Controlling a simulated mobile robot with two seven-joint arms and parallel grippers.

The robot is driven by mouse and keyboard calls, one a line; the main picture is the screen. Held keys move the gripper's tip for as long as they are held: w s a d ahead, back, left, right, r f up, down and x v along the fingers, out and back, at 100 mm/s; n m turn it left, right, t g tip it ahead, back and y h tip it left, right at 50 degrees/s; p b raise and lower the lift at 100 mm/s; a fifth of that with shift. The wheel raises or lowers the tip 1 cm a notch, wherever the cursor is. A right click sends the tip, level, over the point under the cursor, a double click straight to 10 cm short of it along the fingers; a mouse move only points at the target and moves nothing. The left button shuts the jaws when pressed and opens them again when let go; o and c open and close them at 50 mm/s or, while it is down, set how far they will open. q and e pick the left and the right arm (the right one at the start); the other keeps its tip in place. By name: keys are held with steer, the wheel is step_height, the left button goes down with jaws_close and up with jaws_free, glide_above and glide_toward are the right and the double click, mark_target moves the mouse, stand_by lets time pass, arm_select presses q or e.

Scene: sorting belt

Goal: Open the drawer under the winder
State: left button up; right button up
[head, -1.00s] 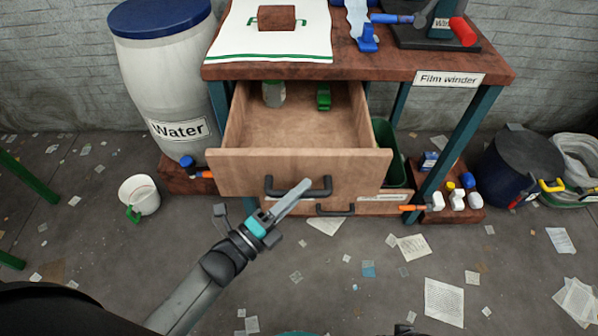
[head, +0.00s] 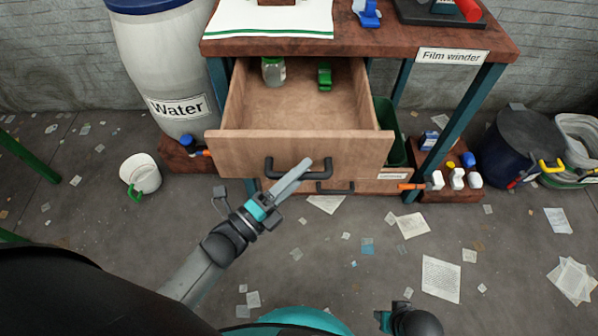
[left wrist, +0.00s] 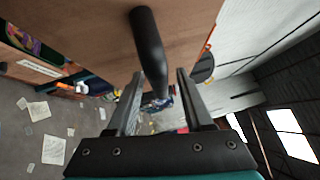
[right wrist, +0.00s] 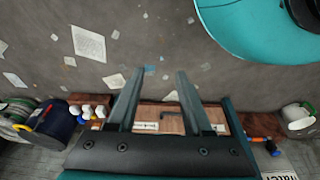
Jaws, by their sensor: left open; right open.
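The wooden drawer (head: 300,150) under the table marked "Film winder" is pulled well out, with its inside showing. Its dark bar handle (head: 298,168) is on the front face. My left gripper (head: 302,168) is at the handle, and its fingers overlap it in the head view. In the left wrist view the handle (left wrist: 147,45) runs down between the two open fingers (left wrist: 158,95); I cannot tell whether they touch it. My right gripper (right wrist: 155,85) is open and empty, low over the floor, and far from the drawer. Only part of it shows in the head view (head: 384,320).
A jar (head: 273,71) and a green object (head: 324,76) lie in the drawer. A second handle (head: 335,188) is just below. The water barrel (head: 172,75) stands left, with a white bucket (head: 140,174) nearby. Papers litter the otherwise open floor.

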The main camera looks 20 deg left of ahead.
arm_select(q)
steer(key=p+v, duration=0.1)
steer(key=v, duration=1.4)
steer(key=shift+p, duration=0.3)
arm_select(e)
steer(key=s+f, duration=0.1)
steer(key=d+f, duration=0.1)
steer(key=f, duration=0.1)
steer(key=shift+s+d, duration=0.2)
steer(key=shift+s, duration=0.15)
arm_select(q)
steer(key=shift+a, duration=0.1)
steer(key=a+f+n+g+y+p, duration=0.35)
steer(key=f+n+g+y, duration=0.35)
steer(key=f+n, duration=0.8)
steer(key=s+a+f+n+g+y+p, duration=0.1)
steer(key=s+a+f+n+g+y, duration=0.1)
steer(key=s+f+n+g, duration=0.6)
steer(key=s+f+y, duration=0.1)
steer(key=s+f, duration=0.4)
steer(key=shift+s+p, duration=0.3)
steer(key=shift+p, duration=0.1)
arm_select(e)
steer(key=s+d+f, duration=0.3)
steer(key=s+d, duration=0.2)
steer(key=s, duration=0.3)
steer(key=shift+d+h, duration=0.25)
steer(key=shift+h, duration=0.15)
